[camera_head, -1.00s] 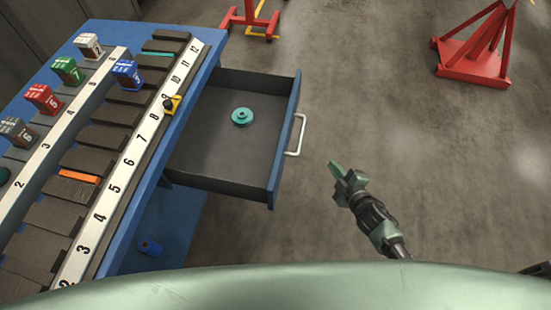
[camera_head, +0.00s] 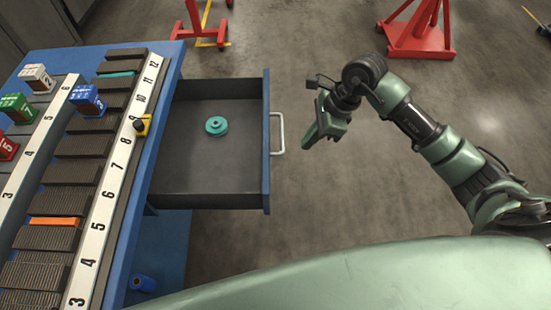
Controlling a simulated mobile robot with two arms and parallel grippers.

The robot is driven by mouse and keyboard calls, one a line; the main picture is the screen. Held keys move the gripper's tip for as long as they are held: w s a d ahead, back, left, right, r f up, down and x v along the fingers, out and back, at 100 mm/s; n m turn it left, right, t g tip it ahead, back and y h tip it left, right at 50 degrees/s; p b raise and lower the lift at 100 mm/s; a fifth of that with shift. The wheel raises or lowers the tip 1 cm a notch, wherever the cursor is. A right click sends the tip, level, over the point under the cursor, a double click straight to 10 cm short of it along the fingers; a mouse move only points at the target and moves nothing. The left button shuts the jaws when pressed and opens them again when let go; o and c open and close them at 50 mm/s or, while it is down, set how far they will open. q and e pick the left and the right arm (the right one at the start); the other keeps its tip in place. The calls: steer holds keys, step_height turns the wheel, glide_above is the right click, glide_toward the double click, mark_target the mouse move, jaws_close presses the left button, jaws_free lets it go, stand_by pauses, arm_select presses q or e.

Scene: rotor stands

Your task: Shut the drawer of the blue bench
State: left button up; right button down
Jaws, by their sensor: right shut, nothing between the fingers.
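The blue bench (camera_head: 172,68) stands at the left. Its drawer (camera_head: 266,190) is pulled out to the right, with a dark inside and a blue front. A pale bar handle (camera_head: 280,132) is on the drawer front. A teal round part (camera_head: 216,126) lies inside the drawer. My right gripper (camera_head: 307,143) is shut and empty, just right of the handle, with a small gap showing in the picture. How its height compares with the handle is hard to tell. My left gripper is not in view.
On the bench top are numbered strips, dark slotted racks, coloured numbered blocks (camera_head: 88,100) and a yellow-and-black knob (camera_head: 142,126). A blue cylinder (camera_head: 143,283) sits on the lower shelf. Red stands (camera_head: 416,38) are at the back.

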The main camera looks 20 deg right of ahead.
steer(key=w+a+f+p, duration=0.2)
steer(key=a+f+p, duration=0.1)
steer(key=a+f, duration=0.4)
steer(key=shift+x, duration=0.95)
steer(key=shift+s+d, duration=0.1)
steer(key=shift+d, duration=0.05)
